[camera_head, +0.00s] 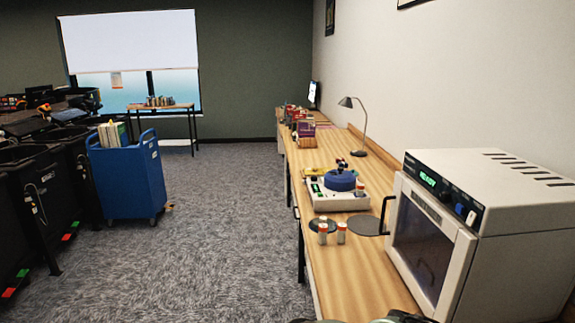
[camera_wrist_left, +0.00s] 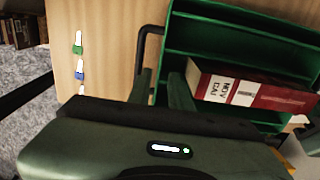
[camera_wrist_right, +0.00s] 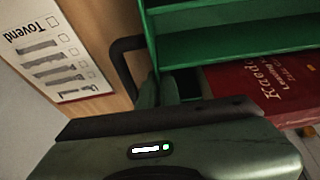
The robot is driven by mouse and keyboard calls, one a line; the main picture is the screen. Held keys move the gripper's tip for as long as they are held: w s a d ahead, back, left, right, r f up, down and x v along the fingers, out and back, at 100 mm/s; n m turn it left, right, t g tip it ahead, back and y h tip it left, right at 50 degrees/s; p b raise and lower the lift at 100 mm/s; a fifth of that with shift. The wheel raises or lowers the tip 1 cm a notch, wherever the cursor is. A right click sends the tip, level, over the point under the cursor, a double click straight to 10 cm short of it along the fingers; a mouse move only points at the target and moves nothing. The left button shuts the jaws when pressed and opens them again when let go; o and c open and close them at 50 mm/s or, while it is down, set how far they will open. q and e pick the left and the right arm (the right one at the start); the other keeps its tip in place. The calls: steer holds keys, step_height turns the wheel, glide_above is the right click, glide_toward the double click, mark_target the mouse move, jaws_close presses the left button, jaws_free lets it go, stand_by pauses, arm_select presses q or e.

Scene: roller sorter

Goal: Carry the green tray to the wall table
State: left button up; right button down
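The green tray (camera_wrist_left: 240,38) has slatted green sides and a black bracket handle (camera_wrist_left: 146,50) at its near end in the left wrist view. A red book (camera_wrist_left: 270,94) with a white label lies in it. The head view does not show the tray clearly.
A long wooden table (camera_head: 350,270) runs along the right wall, carrying a microwave-like oven (camera_head: 425,240), a white device with blue top (camera_head: 340,180) and a lamp (camera_head: 360,125). A blue cart (camera_head: 125,180) and black bins (camera_head: 30,200) stand left. Carpet between is open.

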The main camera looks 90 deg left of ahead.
arm_select(q)
steer(key=shift+r, duration=2.4)
steer(key=a+r, duration=0.5)
steer(key=a, duration=0.4)
steer(key=shift+a, duration=0.1)
arm_select(e)
steer(key=c, duration=1.8)
jaws_free()
steer(key=shift+o, duration=0.2)
steer(key=shift+r, duration=0.1)
steer(key=v, duration=1.4)
